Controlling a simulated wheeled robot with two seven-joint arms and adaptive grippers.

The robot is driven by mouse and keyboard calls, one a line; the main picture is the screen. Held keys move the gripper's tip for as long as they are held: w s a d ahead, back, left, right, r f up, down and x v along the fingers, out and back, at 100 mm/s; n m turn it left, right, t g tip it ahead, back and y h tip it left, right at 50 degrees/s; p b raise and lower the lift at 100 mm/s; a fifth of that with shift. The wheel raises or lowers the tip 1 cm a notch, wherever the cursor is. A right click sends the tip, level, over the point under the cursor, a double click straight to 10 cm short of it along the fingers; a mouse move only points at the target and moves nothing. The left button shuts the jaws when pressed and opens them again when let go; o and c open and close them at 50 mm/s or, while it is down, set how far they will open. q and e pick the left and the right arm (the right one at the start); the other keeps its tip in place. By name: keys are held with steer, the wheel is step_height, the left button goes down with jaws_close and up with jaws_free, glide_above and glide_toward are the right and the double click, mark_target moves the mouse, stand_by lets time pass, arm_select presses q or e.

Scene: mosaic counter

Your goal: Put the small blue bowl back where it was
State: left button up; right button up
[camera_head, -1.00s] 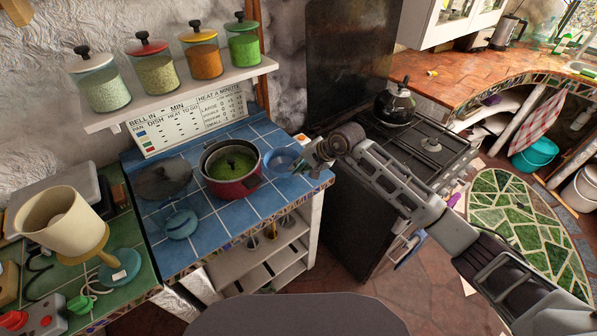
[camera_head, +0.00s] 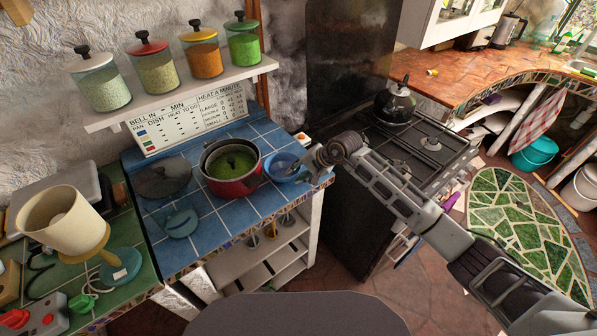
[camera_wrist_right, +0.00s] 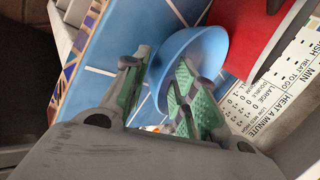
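The small blue bowl (camera_head: 283,168) is at the right end of the blue tiled counter (camera_head: 235,215), just right of the red pot (camera_head: 232,180). My right gripper (camera_head: 303,168) is at the bowl's right side. In the right wrist view, its green-padded fingers (camera_wrist_right: 158,88) are spread apart, one outside the bowl (camera_wrist_right: 195,50) and one over or inside its rim. Whether the fingers touch the bowl cannot be told. My left gripper is not in view.
The red pot of green contents stands close to the bowl. A shelf of jars (camera_head: 180,95) hangs above. The dark stove (camera_head: 400,160) is to the right.

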steer(key=shift+r, duration=0.2)
stand_by(0.3)
steer(key=shift+s+d+r, duration=0.2)
steer(key=shift+d+r, duration=0.2)
steer(key=shift+r, duration=0.05)
steer(key=b+v, duration=0.1)
steer(key=v, duration=0.9)
steer(key=shift+s+r+b, duration=0.15)
steer(key=shift+r+b, duration=0.1)
steer(key=shift+b, duration=0.05)
steer(key=shift+d, duration=0.15)
